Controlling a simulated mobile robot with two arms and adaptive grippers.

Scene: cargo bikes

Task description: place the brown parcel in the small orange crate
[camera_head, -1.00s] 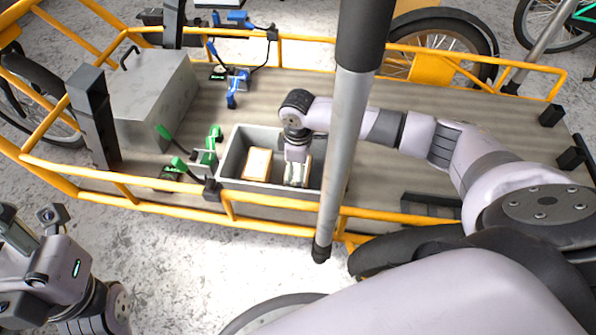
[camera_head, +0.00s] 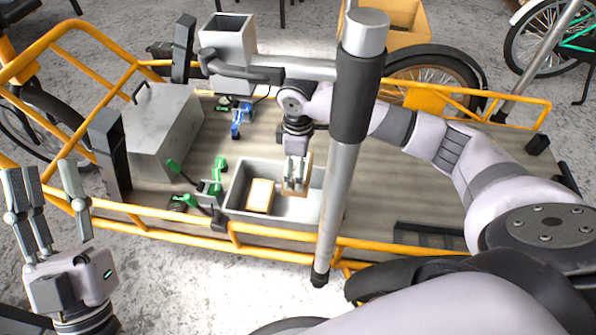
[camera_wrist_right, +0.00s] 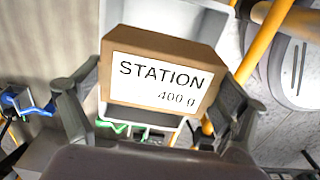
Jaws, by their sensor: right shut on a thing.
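My right gripper (camera_head: 296,172) is shut on a brown parcel (camera_head: 308,174) and holds it upright above a grey crate (camera_head: 236,188) on the cargo bed. In the right wrist view the parcel (camera_wrist_right: 160,75) sits between both fingers, its white label reading "STATION 400 g". An orange box (camera_head: 395,39), which looks like the small orange crate, stands at the top of the head view behind a bike wheel. Its base is hidden. My left gripper (camera_head: 50,180) is open and empty at the lower left, outside the bed.
Another parcel (camera_head: 260,195) lies in the grey crate. A grey block (camera_head: 165,130), green clamps (camera_head: 218,172) and blue clamps (camera_head: 238,122) stand left on the bed. A metal post (camera_head: 335,200) rises in front. The bed's right part is mostly clear. Orange rails edge it.

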